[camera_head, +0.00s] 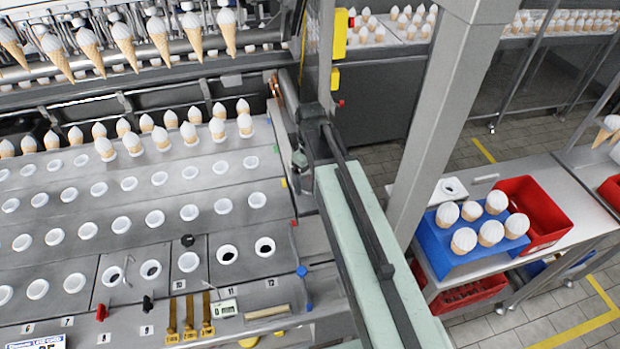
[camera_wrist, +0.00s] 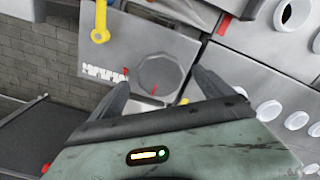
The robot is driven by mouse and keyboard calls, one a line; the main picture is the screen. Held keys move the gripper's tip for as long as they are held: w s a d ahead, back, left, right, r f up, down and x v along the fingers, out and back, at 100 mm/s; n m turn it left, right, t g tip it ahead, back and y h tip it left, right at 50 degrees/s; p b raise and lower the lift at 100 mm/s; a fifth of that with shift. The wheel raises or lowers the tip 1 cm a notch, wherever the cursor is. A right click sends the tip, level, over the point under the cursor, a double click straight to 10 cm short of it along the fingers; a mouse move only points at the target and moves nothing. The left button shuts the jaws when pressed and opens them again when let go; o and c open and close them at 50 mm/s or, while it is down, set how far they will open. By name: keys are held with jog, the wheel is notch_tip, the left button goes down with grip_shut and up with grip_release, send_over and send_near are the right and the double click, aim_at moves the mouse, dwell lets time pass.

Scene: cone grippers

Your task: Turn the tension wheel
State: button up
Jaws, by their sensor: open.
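In the wrist view, a grey many-sided wheel (camera_wrist: 158,72) sits on a flat grey panel (camera_wrist: 128,45), with a red mark at its lower edge. A row of white marks and a small red mark lie left of it on the panel. My gripper (camera_wrist: 160,80) is open, with one dark finger at the wheel's lower left and the other at its right. I cannot tell whether the fingers touch the wheel. The wheel cannot be made out in the head view, where my pale green arm stands in front.
A yellow lever (camera_wrist: 100,22) sticks out above the wheel's left. In the head view, a grey tray (camera_head: 140,205) with white-rimmed holes lies left of my arm. A grey post (camera_head: 440,110), a blue cone holder (camera_head: 445,255) and a red bin (camera_head: 540,210) stand to the right.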

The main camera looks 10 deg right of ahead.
aim_at(311, 184)
notch_tip(311, 184, up, 7)
jog(key=p, duration=0.5)
jog(key=shift+f, duration=0.3)
jog(key=shift+f, duration=0.1)
